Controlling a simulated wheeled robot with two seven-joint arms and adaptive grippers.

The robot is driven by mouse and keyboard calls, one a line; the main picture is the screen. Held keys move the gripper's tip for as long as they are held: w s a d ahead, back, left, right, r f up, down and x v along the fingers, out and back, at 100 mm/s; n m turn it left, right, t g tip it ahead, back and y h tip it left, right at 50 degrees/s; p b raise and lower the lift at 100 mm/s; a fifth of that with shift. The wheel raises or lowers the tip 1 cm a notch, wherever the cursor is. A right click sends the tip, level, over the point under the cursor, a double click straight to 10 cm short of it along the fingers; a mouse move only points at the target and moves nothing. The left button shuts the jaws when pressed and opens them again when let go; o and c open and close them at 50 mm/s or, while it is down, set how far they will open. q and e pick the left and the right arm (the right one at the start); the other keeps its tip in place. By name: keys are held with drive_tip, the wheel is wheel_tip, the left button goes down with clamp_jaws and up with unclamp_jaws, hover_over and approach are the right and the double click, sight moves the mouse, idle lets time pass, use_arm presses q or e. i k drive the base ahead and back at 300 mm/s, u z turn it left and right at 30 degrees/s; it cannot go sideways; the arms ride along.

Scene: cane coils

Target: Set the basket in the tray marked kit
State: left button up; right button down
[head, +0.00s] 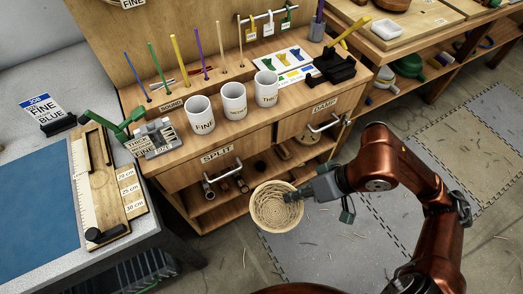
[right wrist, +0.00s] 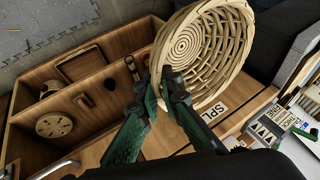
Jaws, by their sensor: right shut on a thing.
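A round woven cane basket (head: 276,212) is held in the air in front of the bench, its open top facing up towards the head camera. My right gripper (head: 293,197) is shut on the basket's right side. In the right wrist view the green fingers (right wrist: 168,88) pinch the rim of the basket (right wrist: 212,50), and its coiled base shows. No tray with a readable kit mark shows in either view. My left gripper is not in view.
The bench (head: 230,125) with white cups (head: 234,99), upright rods and a black stand (head: 333,66) is behind the basket. Its open lower shelf holds several items. A blue mat (head: 38,220) lies at left. A second bench (head: 388,38) stands at upper right. Grey floor is open below.

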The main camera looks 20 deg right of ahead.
sight(278, 180)
drive_tip(key=k, duration=1.15)
drive_tip(key=z, duration=1.2)
drive_tip(key=i, duration=1.45)
drive_tip(key=u, duration=1.1)
drive_tip(key=i, duration=0.85)
drive_tip(key=u, duration=0.15)
